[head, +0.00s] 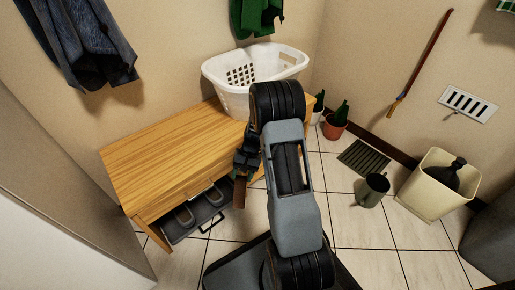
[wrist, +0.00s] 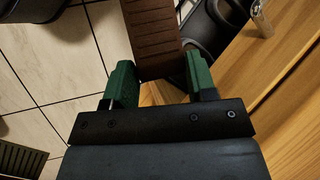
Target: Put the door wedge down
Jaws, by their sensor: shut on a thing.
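The door wedge is a brown ribbed block. In the wrist view the wedge (wrist: 152,38) sits between the green fingers of my gripper (wrist: 160,84) and sticks out beyond them. In the head view the wedge (head: 240,193) hangs below my gripper (head: 244,163), just off the front edge of the wooden bench (head: 170,150), above the floor. My gripper is shut on the wedge. My arm hides part of the bench's right end.
An open drawer (head: 200,213) with dark shoes juts from the bench front. A white laundry basket (head: 225,72) stands on the bench. A dark watering can (head: 372,190), a floor grate (head: 363,157), a cream bin (head: 428,190) and potted plants (head: 335,123) stand right. Bare tiles lie between.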

